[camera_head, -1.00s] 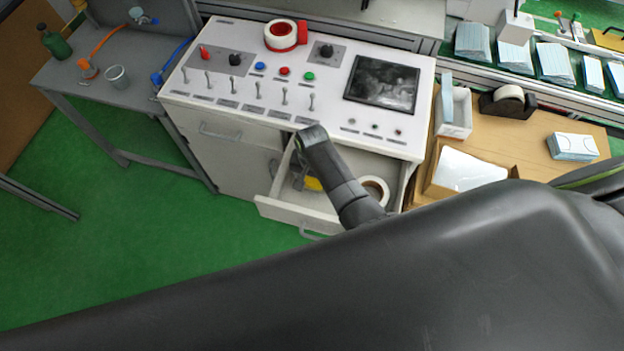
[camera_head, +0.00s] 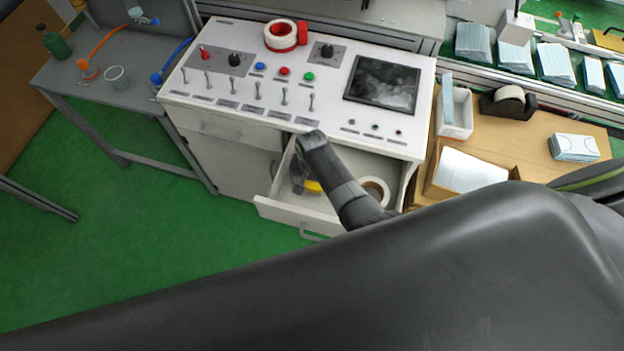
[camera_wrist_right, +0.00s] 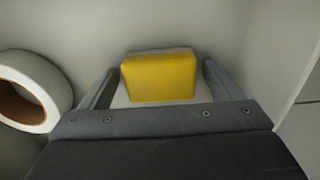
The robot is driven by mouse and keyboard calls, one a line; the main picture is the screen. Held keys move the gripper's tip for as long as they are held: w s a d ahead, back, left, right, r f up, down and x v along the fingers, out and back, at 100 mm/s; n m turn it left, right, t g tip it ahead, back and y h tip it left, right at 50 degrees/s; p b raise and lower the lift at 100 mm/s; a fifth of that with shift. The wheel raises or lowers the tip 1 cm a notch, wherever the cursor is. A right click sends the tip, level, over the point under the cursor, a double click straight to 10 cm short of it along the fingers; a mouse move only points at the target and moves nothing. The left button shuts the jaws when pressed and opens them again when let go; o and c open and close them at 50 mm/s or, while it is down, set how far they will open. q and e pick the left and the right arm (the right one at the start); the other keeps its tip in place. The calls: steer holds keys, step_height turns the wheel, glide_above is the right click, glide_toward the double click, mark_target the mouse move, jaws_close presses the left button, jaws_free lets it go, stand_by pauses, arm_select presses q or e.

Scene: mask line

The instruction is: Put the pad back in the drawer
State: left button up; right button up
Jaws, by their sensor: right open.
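The yellow pad (camera_head: 314,187) lies inside the open drawer (camera_head: 283,214) of the white control cabinet, partly hidden by my right arm. In the right wrist view the pad (camera_wrist_right: 160,78) shows whole, a yellow block with a pale layer along its far edge. My right gripper (camera_head: 298,184) reaches down into the drawer. Its fingers (camera_wrist_right: 157,80) are open, one on each side of the pad, with a gap on both sides. My left gripper is not in view.
A white tape roll (camera_head: 375,190) lies in the drawer right of my arm and shows at the left in the wrist view (camera_wrist_right: 32,92). The cabinet top (camera_head: 230,85) with switches overhangs the drawer. A cardboard box (camera_head: 466,172) stands to the right.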

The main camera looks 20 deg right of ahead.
steer(key=shift+r, duration=0.4)
step_height(320, 180, up, 12)
steer(key=p, duration=0.1)
steer(key=shift+f, duration=0.25)
stand_by(0.4)
